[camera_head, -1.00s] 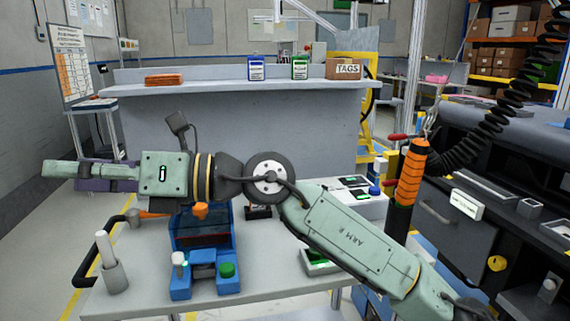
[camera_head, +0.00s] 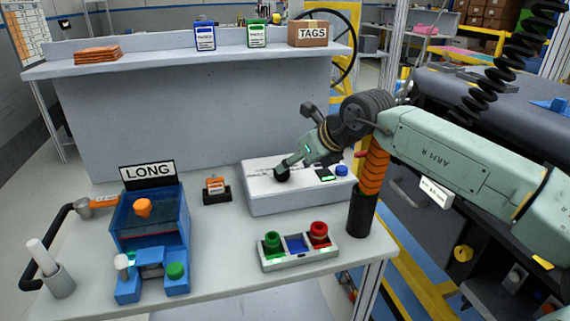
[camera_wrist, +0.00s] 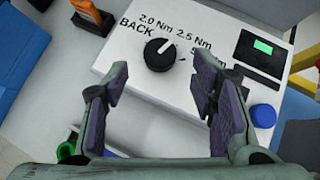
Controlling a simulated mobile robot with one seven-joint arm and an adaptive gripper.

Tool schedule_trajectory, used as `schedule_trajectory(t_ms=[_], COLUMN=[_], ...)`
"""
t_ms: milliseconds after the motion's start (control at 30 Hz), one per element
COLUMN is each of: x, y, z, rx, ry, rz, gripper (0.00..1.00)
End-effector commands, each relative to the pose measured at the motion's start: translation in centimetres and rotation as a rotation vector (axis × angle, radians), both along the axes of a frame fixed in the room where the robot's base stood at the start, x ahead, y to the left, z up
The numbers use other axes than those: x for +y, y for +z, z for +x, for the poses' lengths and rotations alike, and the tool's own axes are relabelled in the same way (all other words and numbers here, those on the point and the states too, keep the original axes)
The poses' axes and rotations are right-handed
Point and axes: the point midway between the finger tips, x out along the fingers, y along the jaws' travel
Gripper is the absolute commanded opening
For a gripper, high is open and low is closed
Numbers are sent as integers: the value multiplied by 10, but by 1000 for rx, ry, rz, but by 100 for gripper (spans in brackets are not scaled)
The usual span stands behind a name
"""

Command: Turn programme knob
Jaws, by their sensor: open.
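The programme knob (camera_wrist: 160,54) is black and round with a white pointer mark. It sits on a white box (camera_head: 262,205), and its pointer faces up and right in the wrist view, toward the 2.0 Nm and 2.5 Nm labels. BACK is printed to its left; a further label starting with 5 is partly hidden by the right finger. My gripper (camera_wrist: 162,75) is open, its two fingertips to either side of the knob's line and apart from it. In the head view the knob (camera_head: 282,174) shows at the tip of my gripper (camera_head: 291,164).
The box also carries a green-lit display (camera_wrist: 262,47) and a blue button (camera_wrist: 263,115). In front is a tray (camera_head: 300,255) with green and red pieces. A small orange item (camera_head: 215,187) stands left of the box.

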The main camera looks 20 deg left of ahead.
Motion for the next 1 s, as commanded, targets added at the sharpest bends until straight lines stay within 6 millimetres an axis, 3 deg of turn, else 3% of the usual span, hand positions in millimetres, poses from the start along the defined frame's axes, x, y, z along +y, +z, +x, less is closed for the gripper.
schedule_trajectory(t_ms=[300,700,1000], x=[31,36,36], y=[-33,-41,-40], z=[17,21,20], rx=[1,1,0], ry=[3,1,1], rz=[2,3,2], gripper=[52,52,33])
